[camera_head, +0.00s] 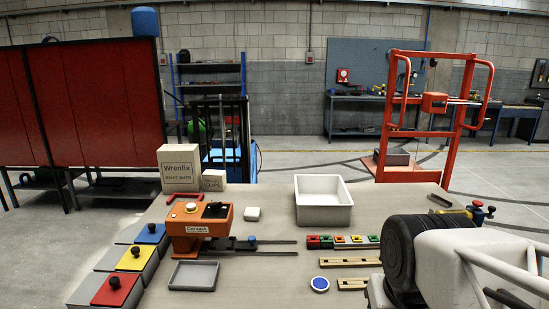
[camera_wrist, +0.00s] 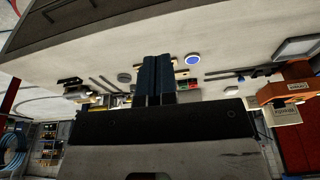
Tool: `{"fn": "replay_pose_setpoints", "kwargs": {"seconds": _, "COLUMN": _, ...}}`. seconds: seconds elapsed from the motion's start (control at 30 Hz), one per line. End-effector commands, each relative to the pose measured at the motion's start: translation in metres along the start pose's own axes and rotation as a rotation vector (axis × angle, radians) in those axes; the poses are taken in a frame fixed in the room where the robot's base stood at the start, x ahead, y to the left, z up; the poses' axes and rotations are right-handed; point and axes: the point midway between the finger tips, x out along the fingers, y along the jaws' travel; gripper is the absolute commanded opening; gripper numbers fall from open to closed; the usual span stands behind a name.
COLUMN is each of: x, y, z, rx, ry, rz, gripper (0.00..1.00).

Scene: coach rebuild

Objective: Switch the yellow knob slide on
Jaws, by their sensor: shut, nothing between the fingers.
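The yellow knob slide (camera_head: 128,263) is a yellow plate with a black knob standing on it, on a grey base at the left edge of the table in the head view. It lies between a blue knob slide (camera_head: 148,238) behind it and a red knob slide (camera_head: 112,294) in front. Grey base shows to the left of each coloured plate. I cannot make out the yellow slide in the wrist view. My gripper (camera_wrist: 154,61) shows in the wrist view with its dark fingers together and empty. In the head view my arm is at the right, far from the slides.
An orange machine (camera_head: 188,228) stands right of the slides, with a grey tray (camera_head: 194,286) before it. A white bin (camera_head: 323,215), coloured blocks (camera_head: 341,241), a blue-topped disc (camera_head: 320,284) and slotted wooden strips (camera_head: 348,262) lie farther right. Boxes (camera_head: 180,166) stand behind.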

Motion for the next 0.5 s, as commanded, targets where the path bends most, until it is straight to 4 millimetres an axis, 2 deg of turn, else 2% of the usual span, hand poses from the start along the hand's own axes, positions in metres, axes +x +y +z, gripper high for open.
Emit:
{"fn": "replay_pose_setpoints", "kwargs": {"seconds": 0.13, "x": 0.0014, "y": -0.0009, "z": 0.0075, "rx": -0.037, "ry": -0.001, "rz": 0.003, "gripper": 0.00}}
{"fn": "replay_pose_setpoints", "kwargs": {"seconds": 0.5, "x": 0.0013, "y": -0.0009, "z": 0.0075, "rx": -0.038, "ry": 0.000, "rz": 0.003, "gripper": 0.00}}
